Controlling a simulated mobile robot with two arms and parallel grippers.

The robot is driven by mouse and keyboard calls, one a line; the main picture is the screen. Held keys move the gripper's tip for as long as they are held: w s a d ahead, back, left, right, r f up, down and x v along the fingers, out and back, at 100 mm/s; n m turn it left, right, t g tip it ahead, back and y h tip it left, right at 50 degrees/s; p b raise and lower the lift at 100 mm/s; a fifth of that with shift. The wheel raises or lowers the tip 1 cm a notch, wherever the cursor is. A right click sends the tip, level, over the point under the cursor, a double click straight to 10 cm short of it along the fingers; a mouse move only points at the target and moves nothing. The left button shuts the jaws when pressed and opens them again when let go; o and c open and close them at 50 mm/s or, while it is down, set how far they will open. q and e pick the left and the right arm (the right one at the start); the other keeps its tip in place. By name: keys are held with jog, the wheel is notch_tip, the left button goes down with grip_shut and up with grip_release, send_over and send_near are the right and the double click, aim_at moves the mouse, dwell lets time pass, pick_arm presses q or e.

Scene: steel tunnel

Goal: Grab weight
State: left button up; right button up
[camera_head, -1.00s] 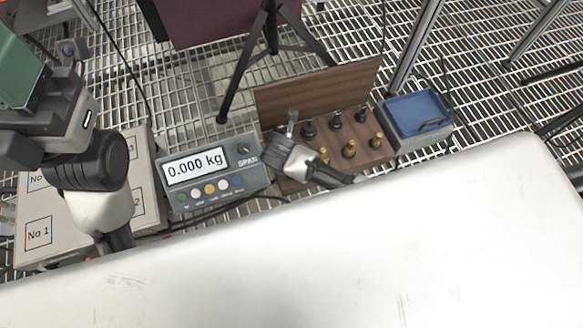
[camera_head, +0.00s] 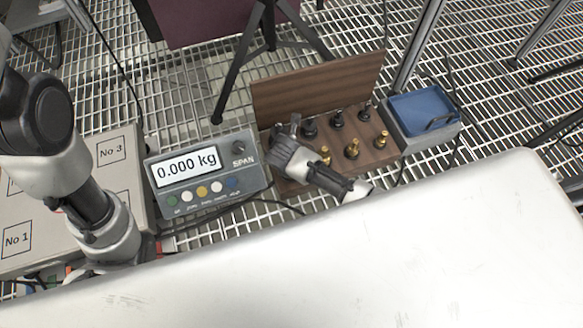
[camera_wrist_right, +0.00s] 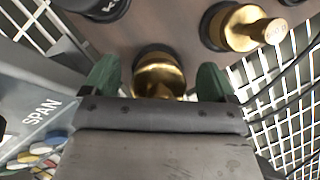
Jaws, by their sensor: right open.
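A wooden weight stand (camera_head: 320,90) holds a back row of black weights (camera_head: 337,118) and a front row of brass weights (camera_head: 351,149). My right gripper (camera_head: 288,128) is over the stand's left side, partly hiding it in the head view. In the right wrist view my right gripper (camera_wrist_right: 158,85) is open, with one green fingertip on each side of a brass weight (camera_wrist_right: 160,72). The gripper body hides that weight's lower part; I cannot tell whether the fingers touch it. Another brass weight (camera_wrist_right: 240,27) stands to the right. My left gripper is out of view.
A scale display (camera_head: 205,170) reading 0.000 kg stands left of the stand. A box with numbered squares (camera_head: 112,152) is at the far left. A blue tray (camera_head: 422,108) is right of the stand. A black tripod (camera_head: 240,75) stands behind on the grating.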

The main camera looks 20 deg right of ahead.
jog(key=shift+c, duration=0.2)
jog(key=c, duration=1.5)
jog(key=shift+r, duration=0.1)
grip_shut()
jog(key=shift+r, duration=0.15)
